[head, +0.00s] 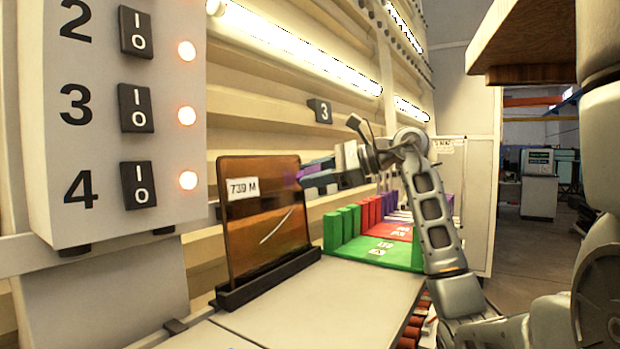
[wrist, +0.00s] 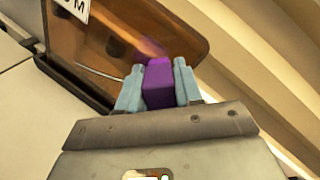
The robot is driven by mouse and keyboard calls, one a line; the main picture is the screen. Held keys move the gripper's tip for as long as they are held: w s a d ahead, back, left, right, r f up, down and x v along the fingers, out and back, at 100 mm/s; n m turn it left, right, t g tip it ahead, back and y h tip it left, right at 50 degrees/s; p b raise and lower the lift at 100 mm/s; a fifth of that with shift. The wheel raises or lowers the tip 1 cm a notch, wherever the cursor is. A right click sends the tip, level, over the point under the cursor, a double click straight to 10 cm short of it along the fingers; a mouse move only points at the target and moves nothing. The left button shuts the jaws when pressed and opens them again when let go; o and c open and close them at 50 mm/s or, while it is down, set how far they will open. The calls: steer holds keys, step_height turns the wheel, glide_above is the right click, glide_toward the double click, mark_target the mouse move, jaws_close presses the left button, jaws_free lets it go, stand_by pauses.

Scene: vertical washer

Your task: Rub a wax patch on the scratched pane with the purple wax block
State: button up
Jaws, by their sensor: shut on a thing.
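The scratched pane (head: 250,237) is a dark amber sheet standing upright in a black base, with a white "739 M" label at its upper left. A pale curved scratch (head: 277,226) runs across its lower right part. My gripper (wrist: 158,85) is shut on the purple wax block (wrist: 158,78), whose end sticks out toward the pane's upper right area. A faint purple blur (wrist: 150,47) shows on the pane ahead of the block; I cannot tell whether it is wax or a reflection. I cannot tell whether block and pane touch.
A rack with green (head: 345,224), red and purple blocks stands behind the pane on the right, beside my arm. A switch panel (head: 110,120) with lit orange lamps is at the left. The pale bench top (head: 330,300) in front of the pane is clear.

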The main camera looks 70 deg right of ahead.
mark_target(282, 180)
steer(key=shift+w+f+b, duration=0.1)
steer(key=shift+w+b, duration=0.05)
steer(key=shift+b, duration=0.25)
steer(key=shift+w+a+b, duration=0.2)
steer(key=shift+a+b, duration=0.05)
steer(key=shift+a, duration=0.4)
steer(key=shift+w+a+b, duration=0.2)
steer(key=shift+w+a, duration=0.05)
steer(key=shift+a, duration=0.45)
steer(key=shift+w+a+b, duration=0.2)
steer(key=shift+a+b, duration=0.05)
steer(key=shift+a, duration=0.4)
steer(key=shift+s, duration=0.1)
steer(key=shift+s+a+r+b, duration=0.2)
steer(key=shift+s+b, duration=0.1)
steer(key=shift+s, duration=0.65)
steer(key=shift+s+a+r+b, duration=0.1)
steer(key=shift+s+a+b, duration=0.2)
steer(key=shift+s, duration=0.65)
steer(key=shift+s+a+r+b, duration=0.15)
steer(key=shift+s+b, duration=0.15)
steer(key=shift+s, duration=0.65)
steer(key=s, duration=0.1)
steer(key=s+b, duration=0.1)
steer(key=s, duration=0.1)
steer(key=shift+a+r, duration=0.2)
steer(key=shift+a, duration=0.1)
steer(key=shift+w, duration=0.15)
